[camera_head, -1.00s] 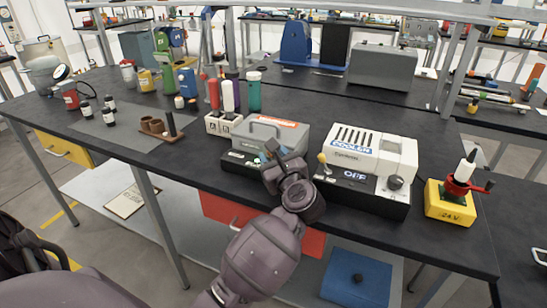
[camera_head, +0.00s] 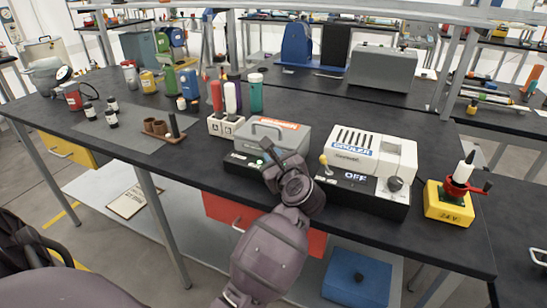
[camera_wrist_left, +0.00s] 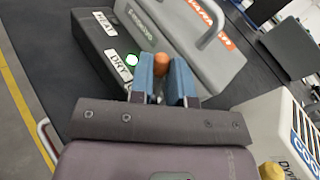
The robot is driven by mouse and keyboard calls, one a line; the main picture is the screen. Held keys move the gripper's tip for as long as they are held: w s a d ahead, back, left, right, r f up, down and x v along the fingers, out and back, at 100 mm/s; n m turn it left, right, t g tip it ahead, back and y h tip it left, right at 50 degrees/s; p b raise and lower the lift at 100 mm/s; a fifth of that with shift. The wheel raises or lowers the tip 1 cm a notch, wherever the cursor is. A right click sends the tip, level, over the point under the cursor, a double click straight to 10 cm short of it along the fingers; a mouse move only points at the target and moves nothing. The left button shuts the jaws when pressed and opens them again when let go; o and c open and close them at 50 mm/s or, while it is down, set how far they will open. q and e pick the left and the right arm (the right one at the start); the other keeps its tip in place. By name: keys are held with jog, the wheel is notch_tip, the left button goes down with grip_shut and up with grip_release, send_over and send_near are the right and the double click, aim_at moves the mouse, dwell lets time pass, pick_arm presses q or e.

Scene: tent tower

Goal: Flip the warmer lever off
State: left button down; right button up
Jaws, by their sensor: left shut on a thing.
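The warmer is a grey box (camera_head: 290,137) with a top handle and an orange label, on a black base (camera_head: 237,161), at the near edge of the bench. In the left wrist view the warmer's black base (camera_wrist_left: 88,50) carries HEAT and DRY labels and a lit green lamp (camera_wrist_left: 131,60) by DRY. My left gripper (camera_head: 268,150) is at the front of the warmer. In the wrist view its blue-grey fingers (camera_wrist_left: 161,75) are shut on the orange-knobbed lever (camera_wrist_left: 161,62), whose knob shows between the tips. The lever's lower part is hidden. My right gripper is not in view.
A white cooler (camera_head: 370,150) with a yellow-knobbed lever (camera_head: 323,159) and an OFF sign stands close on the right. A yellow box (camera_head: 445,210) with a red crank stands beyond it. Bottles (camera_head: 256,95) stand behind the warmer.

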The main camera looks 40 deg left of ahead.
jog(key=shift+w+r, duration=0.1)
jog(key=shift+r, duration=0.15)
pick_arm(q)
jog(key=shift+a, duration=0.1)
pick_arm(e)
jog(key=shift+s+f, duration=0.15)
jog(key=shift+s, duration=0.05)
pick_arm(q)
jog(key=c, duration=1.1)
grip_release()
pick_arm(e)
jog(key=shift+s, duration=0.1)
